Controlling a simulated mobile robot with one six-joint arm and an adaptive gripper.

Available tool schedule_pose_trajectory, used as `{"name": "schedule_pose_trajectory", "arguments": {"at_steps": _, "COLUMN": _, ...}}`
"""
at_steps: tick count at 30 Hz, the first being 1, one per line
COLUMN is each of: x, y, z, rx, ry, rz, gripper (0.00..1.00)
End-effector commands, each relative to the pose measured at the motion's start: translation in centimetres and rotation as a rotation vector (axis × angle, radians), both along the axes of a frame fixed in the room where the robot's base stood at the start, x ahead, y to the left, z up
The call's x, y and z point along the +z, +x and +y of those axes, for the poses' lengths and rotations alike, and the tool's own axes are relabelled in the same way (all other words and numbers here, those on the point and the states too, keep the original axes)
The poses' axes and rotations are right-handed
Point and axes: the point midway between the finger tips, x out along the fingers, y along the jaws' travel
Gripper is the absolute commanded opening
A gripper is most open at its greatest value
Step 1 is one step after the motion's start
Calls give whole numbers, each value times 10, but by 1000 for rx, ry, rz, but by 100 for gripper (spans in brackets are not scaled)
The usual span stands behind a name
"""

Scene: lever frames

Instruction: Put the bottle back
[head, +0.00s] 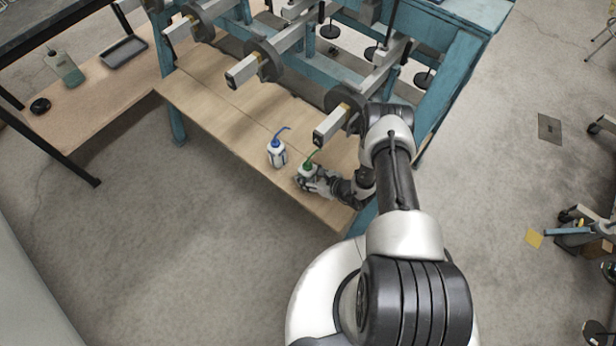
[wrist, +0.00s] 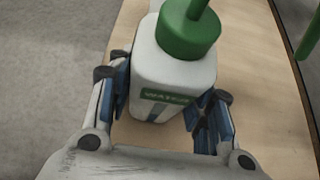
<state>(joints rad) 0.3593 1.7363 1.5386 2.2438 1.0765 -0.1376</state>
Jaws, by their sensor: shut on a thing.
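A white wash bottle with a green cap and green spout (head: 308,169) stands upright at the near right part of the wooden shelf (head: 215,112). In the wrist view the bottle (wrist: 172,75) fills the middle, with a green label reading "WATER". My gripper (head: 311,180) is shut on this bottle, with a blue-padded finger on each side of it in the wrist view (wrist: 165,108). A second white bottle with a blue cap and spout (head: 277,152) stands to its left, apart from my gripper.
Lever arms with dark discs (head: 263,60) hang above the shelf on a blue frame (head: 440,85). A side table (head: 85,95) at the left holds a grey tray (head: 124,51), a greenish device (head: 64,68) and a black object (head: 40,105). The shelf's left part is clear.

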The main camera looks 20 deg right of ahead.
Motion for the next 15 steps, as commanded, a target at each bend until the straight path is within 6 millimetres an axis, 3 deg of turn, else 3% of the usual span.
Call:
{"name": "schedule_pose_trajectory", "arguments": {"at_steps": 9, "x": -3, "y": 1, "z": 0, "rx": 0, "ry": 0, "rz": -2, "gripper": 33}}
{"name": "schedule_pose_trajectory", "arguments": {"at_steps": 10, "x": -3, "y": 1, "z": 0, "rx": 0, "ry": 1, "rz": -1, "gripper": 48}}
{"name": "schedule_pose_trajectory", "arguments": {"at_steps": 15, "x": -2, "y": 1, "z": 0, "rx": 0, "ry": 1, "rz": -1, "gripper": 59}}
